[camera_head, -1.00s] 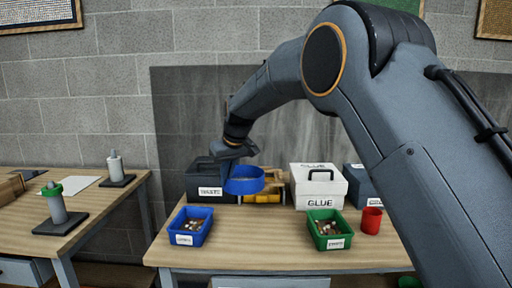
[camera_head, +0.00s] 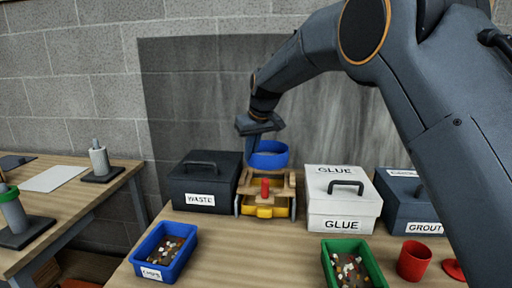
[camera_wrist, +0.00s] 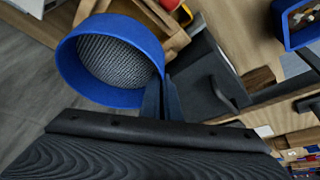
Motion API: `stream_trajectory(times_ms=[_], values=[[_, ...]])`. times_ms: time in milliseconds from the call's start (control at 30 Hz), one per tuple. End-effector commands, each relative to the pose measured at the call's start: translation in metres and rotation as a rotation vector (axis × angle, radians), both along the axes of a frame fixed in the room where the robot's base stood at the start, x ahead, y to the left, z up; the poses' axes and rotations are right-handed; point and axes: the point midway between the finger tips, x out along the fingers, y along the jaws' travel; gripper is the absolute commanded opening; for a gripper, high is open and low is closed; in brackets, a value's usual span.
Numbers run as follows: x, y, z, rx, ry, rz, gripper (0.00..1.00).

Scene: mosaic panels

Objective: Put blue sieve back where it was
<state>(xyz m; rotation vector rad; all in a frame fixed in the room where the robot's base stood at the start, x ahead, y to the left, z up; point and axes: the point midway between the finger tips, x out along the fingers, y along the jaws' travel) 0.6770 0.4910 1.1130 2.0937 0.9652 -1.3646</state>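The blue sieve (camera_head: 268,158) is a round blue ring with a grey mesh. It shows at the back of the table, above or behind the wooden rig (camera_head: 284,187); the gap between them cannot be judged. My gripper (camera_head: 254,146) is at the sieve's left side. In the wrist view the sieve (camera_wrist: 68,62) is tilted, and my gripper's fingers (camera_wrist: 161,98) are shut on its rim. The wooden rig, with a red knob and a yellow tray, stands between the waste box and the glue box.
The dark waste box (camera_head: 203,170) is left of the rig; the white glue box (camera_head: 341,207) and grout box (camera_head: 412,208) are right. Blue (camera_head: 166,272) and green (camera_head: 352,250) bins and a red cup (camera_head: 413,261) are in front. Peg stands (camera_head: 98,160) occupy the left table.

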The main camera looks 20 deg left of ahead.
Motion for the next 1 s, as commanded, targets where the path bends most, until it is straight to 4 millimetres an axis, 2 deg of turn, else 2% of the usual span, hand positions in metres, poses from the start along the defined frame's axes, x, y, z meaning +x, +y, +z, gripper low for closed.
stream_trajectory(times_ms=[367, 800, 1000], values=[[0.000, 0.000, -0.012, 0.000, 0.000, 0.000, 0.00], [0.000, 0.000, -0.056, 0.000, 0.000, 0.000, 0.00], [0.000, 0.000, -0.067, 0.001, -0.001, 0.000, 0.00]])
